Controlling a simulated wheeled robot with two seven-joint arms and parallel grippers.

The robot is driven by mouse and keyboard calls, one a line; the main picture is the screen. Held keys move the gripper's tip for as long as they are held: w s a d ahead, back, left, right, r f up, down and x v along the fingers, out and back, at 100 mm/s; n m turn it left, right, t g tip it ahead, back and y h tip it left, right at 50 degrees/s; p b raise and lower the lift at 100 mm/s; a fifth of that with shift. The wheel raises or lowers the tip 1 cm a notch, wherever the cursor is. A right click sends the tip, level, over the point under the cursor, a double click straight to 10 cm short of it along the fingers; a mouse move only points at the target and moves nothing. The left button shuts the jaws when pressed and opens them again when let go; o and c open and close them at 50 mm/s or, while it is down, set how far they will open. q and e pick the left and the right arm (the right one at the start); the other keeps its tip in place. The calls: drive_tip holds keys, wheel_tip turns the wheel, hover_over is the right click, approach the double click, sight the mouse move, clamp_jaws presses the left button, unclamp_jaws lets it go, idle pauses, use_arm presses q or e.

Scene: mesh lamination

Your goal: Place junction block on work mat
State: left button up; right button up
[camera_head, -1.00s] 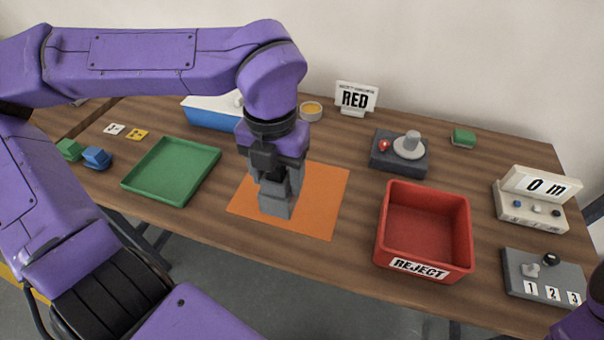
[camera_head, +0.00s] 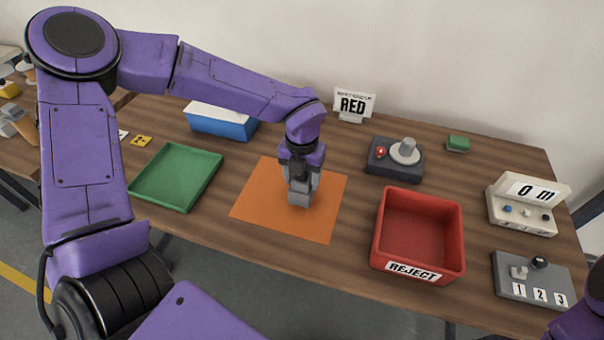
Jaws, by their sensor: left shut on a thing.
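The work mat (camera_head: 262,222) is a flat orange sheet in the middle of the table. My left gripper (camera_head: 299,188) comes down from above over the mat's middle, pointing downward. It is shut on a grey block (camera_head: 299,198), which looks like the junction block. The block is upright and its upper part is hidden by the fingers. I cannot tell whether its underside touches the mat. My right gripper is not in view; only a purple piece of my right arm shows at the lower right corner.
A green tray (camera_head: 138,189) lies left of the mat, and a blue-and-white box (camera_head: 222,127) stands behind. A red REJECT bin (camera_head: 418,271) stands to the right. Bare mat surrounds the block.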

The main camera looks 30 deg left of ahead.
use_arm(q)
drive_tip(key=shift+f, duration=0.15)
drive_tip(key=o, duration=1.2)
drive_tip(key=shift+r, duration=0.45)
wheel_tip(320, 180, up, 12)
drive_tip(key=shift+f+b, duration=0.2)
drive_tip(key=shift+b, duration=0.6)
